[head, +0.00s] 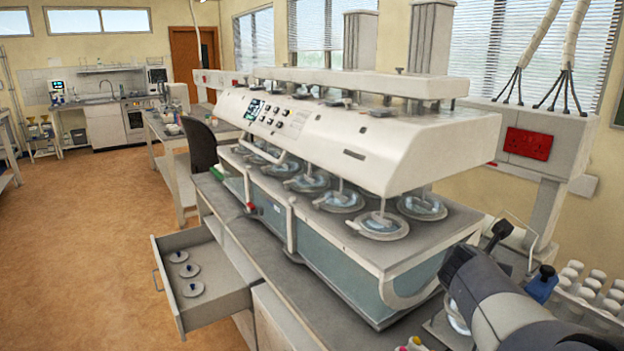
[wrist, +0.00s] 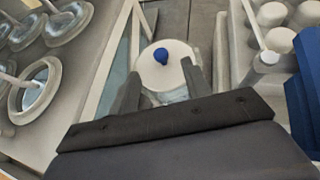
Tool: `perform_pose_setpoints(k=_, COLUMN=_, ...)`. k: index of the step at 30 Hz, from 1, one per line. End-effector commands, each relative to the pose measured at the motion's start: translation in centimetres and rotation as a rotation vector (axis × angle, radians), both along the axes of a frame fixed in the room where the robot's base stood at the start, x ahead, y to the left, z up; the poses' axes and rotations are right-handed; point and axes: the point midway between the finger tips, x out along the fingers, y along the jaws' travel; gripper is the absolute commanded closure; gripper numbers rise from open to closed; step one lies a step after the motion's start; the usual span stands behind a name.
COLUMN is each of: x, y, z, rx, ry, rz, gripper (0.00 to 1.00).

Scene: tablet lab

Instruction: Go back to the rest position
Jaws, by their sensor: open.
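My gripper (wrist: 162,72) is open, with one dark finger on each side of a round white lid with a blue knob (wrist: 161,56). In the wrist view, the lid lies between the fingers and what looks like clear glass shows just below it. I cannot tell whether the fingers touch the lid. In the head view, my dark grey arm end is low at the right, over the bench beside the tablet-testing machine (head: 345,140). The fingertips are hidden there.
The machine's round vessels (head: 378,226) stand left of my arm. A rack of white-capped bottles (head: 590,290) and a blue item (head: 542,284) are close on the right. The brown floor (head: 90,220) is clear at left.

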Motion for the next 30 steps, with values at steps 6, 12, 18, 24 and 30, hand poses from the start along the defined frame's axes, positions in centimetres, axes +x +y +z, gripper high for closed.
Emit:
perform_pose_setpoints(k=6, x=2.4, y=-2.2, z=-2.0, rx=0.001, ry=0.002, rz=-0.002, gripper=0.54)
perform_pose_setpoints(k=12, x=4.2, y=-3.8, z=-2.5, rx=-0.001, ry=-0.001, rz=0.000, gripper=0.54)
perform_pose_setpoints(k=18, x=4.1, y=-3.7, z=-0.6, rx=0.000, ry=-0.002, rz=0.000, gripper=0.54)
perform_pose_setpoints(k=24, x=3.9, y=-3.4, z=0.1, rx=0.000, ry=-0.001, rz=0.001, gripper=0.54)
perform_pose_setpoints(k=30, x=3.9, y=-3.3, z=0.0, rx=0.000, ry=0.000, rz=0.000, gripper=0.54)
